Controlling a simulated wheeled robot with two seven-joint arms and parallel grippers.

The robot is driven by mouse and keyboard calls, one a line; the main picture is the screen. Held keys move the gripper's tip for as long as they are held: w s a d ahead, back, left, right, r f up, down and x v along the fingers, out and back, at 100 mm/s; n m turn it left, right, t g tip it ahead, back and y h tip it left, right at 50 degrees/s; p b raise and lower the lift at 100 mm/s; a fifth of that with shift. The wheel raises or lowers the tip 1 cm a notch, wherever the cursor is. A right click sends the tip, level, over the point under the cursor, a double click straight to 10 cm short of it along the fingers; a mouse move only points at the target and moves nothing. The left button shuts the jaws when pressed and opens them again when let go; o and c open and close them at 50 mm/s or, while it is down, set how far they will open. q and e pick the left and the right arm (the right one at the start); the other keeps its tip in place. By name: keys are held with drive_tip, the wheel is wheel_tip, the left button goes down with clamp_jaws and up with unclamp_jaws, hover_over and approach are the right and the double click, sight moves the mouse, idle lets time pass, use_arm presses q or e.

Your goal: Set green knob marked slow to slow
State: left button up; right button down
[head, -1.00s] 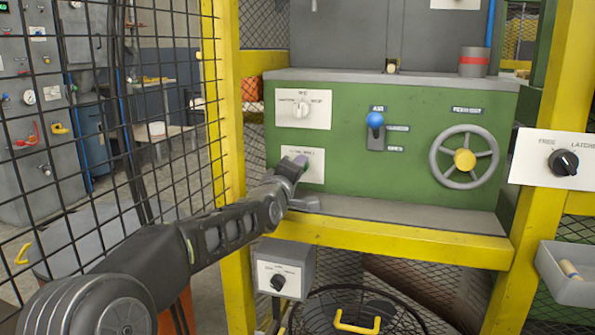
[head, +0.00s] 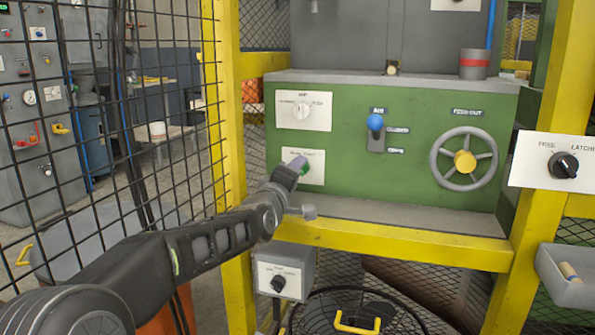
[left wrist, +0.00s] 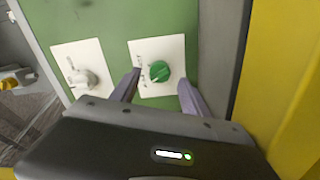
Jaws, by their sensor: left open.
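The green knob (left wrist: 159,71) sits on a white label plate (left wrist: 146,48) on the green machine face. In the left wrist view it lies between the open fingers of my left gripper (left wrist: 158,88), and I cannot tell whether they touch it. In the head view the plate (head: 316,168) is on the lower left of the machine, and a bit of the green knob (head: 304,170) shows beside my left gripper (head: 298,165), which partly covers it. The lettering on this plate is too small to read. My right gripper is not in view.
A white knob (head: 302,111) is on the plate above. A blue-topped lever (head: 375,121) and a handwheel (head: 464,158) are to the right. A grey ledge (head: 400,213) and yellow rail run below. Black mesh fencing (head: 110,130) stands at the left.

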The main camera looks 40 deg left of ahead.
use_arm(q)
drive_tip(key=shift+p+v, duration=0.45)
drive_tip(key=shift+v, duration=2.15)
